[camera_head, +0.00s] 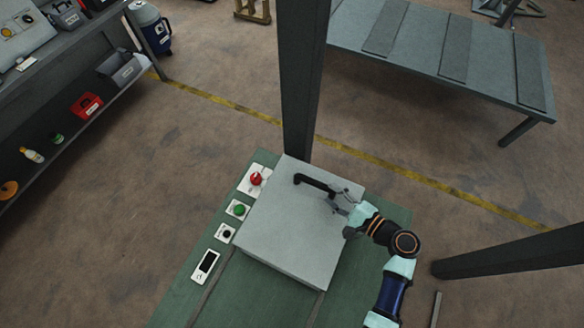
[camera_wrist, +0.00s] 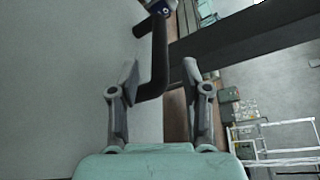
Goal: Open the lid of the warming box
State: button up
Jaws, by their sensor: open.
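The warming box (camera_head: 290,235) is a grey box with a flat lid, and it stands on a green worktable. The lid looks shut. A black bar handle (camera_head: 312,184) is on the lid near its far edge. My gripper (camera_head: 336,195) is at the right end of this handle. In the wrist view, the dark handle (camera_wrist: 159,55) lies between the two spread fingers of my gripper (camera_wrist: 160,73), with the grey lid (camera_wrist: 60,80) to the left. The fingers are open and do not clasp the handle; whether one touches it I cannot tell.
A red button (camera_head: 256,179), a green button (camera_head: 239,210), a black knob (camera_head: 226,233) and a dark display (camera_head: 206,263) line the box's left side. A dark post (camera_head: 302,80) rises just behind the box. The green worktable (camera_head: 180,300) has bare room at front left.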

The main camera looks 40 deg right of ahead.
aim_at(317, 184)
jog(key=shift+s+d, duration=0.15)
jog(key=shift+s, duration=0.05)
jog(key=x, duration=0.7)
jog(key=shift+w, duration=0.2)
grip_shut()
